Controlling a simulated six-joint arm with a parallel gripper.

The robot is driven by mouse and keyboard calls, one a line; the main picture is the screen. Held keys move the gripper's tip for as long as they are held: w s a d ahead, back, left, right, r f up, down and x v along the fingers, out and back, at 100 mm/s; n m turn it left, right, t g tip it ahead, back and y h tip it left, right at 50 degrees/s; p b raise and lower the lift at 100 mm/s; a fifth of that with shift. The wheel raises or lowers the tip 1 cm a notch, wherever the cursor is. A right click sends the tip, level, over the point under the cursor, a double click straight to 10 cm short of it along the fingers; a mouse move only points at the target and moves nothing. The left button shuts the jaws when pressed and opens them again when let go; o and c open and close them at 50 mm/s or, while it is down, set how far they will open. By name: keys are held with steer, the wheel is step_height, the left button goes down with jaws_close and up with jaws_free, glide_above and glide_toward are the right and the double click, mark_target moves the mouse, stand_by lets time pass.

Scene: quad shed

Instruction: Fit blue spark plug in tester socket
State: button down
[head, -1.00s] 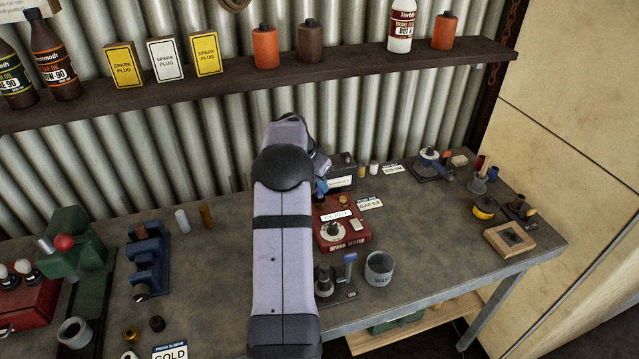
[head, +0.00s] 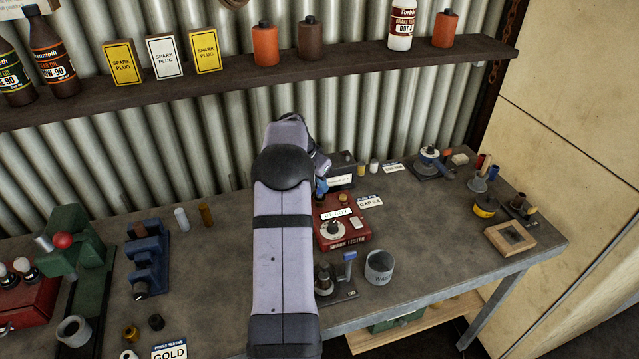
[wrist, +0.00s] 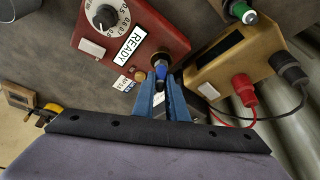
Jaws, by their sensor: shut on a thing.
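The red spark tester (head: 357,239) stands on the bench, just right of my arm in the head view. My gripper (wrist: 160,80) has blue fingers and is shut on the blue spark plug (wrist: 160,70). In the head view my gripper (head: 321,186) is mostly hidden behind my arm, and the plug cannot be made out.
A tan box (wrist: 222,68) with red and black leads sits close beside my fingers in the wrist view. A WASTE can (head: 380,267) and a small dark stand (head: 335,285) are in front of the tester.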

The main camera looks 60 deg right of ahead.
steer(key=shift+f+b, duration=0.4)
steer(key=shift+f, duration=0.2)
stand_by(0.5)
steer(key=c, duration=1.7)
jaws_free()
steer(key=shift+o, duration=0.7)
steer(key=shift+o, duration=1.4)
steer(key=shift+r, duration=0.2)
steer(key=shift+r+p, duration=2.25)
steer(key=shift+r, duration=1.1)
